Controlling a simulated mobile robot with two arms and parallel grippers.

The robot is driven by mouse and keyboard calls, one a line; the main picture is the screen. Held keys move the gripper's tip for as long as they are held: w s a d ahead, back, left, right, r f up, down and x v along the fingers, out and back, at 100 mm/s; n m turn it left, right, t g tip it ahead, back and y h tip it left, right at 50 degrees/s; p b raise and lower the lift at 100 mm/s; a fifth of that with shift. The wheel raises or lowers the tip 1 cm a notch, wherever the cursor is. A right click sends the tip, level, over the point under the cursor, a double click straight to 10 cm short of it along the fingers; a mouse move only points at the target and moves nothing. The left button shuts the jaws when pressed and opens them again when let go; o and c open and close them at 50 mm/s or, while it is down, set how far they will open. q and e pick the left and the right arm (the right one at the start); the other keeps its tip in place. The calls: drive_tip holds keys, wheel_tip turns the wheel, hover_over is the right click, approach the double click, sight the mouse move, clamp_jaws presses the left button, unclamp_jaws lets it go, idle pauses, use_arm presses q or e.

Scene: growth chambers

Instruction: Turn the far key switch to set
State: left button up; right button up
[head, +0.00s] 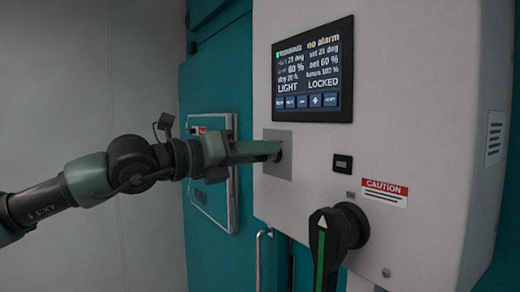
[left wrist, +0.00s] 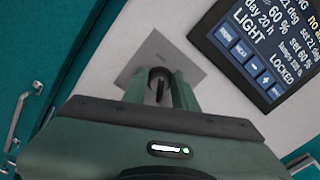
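The key switch sits on a square grey metal plate (head: 279,172) on the cabinet front, below and left of the display. In the head view my left gripper (head: 277,150) reaches it from the left and hides most of the switch. In the left wrist view, a dark round collar with a thin key (left wrist: 160,89) shows between the two fingers of my left gripper (left wrist: 160,94). The fingers are open, one on each side of the key, with a gap visible on both sides. The display (head: 312,72) reads LIGHT and LOCKED. My right gripper is not in view.
A black rotary handle (head: 338,232) sticks out at the lower right, under a red-and-white caution label (head: 384,192). A small black switch (head: 342,163) lies right of the plate. A teal door with a framed panel (head: 213,207) stands behind my left arm.

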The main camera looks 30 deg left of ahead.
use_arm(q)
drive_tip(key=shift+c, duration=0.3)
clamp_jaws()
